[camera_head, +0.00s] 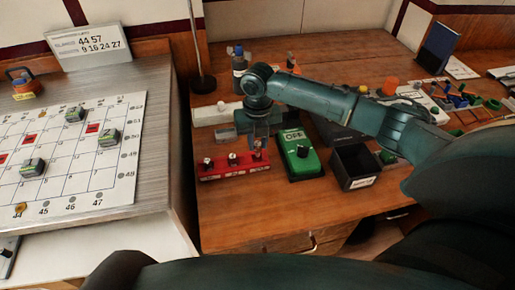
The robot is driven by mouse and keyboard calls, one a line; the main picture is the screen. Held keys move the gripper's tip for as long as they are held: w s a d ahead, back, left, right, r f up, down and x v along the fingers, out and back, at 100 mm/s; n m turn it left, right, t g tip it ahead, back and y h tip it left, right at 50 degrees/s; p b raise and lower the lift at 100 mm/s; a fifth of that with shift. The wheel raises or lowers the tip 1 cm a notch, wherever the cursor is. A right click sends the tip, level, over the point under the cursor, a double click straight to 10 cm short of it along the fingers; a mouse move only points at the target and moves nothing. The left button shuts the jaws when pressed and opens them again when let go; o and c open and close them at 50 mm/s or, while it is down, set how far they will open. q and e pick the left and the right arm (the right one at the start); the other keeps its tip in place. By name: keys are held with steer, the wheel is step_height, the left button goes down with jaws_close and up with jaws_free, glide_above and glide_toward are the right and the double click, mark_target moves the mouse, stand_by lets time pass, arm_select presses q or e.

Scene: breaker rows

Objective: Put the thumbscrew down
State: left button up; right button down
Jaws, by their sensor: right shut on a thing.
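My right gripper (258,141) reaches down over the right end of a red block (233,171) on the wooden bench. It is shut on a small thumbscrew (257,154), which is mostly hidden by the fingers. The thumbscrew is upright at the block's right end; I cannot tell whether it is seated in the block or just above it. Two other small metal-topped pieces, a left one (207,162) and a middle one (232,158), stand on the same block. My left gripper is not in view.
A green box labelled OFF (299,157) stands right of the block, with a black open bin (355,167) beyond it. A gridded board (70,155) with several modules is at left. Bare wood lies in front.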

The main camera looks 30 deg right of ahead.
mark_target(258, 143)
step_height(258, 143, down, 3)
steer(key=shift+r, duration=0.2)
steer(key=shift+f, duration=0.25)
steer(key=shift+f, duration=0.2)
steer(key=c, duration=1.2)
jaws_free()
steer(key=shift+c, duration=0.2)
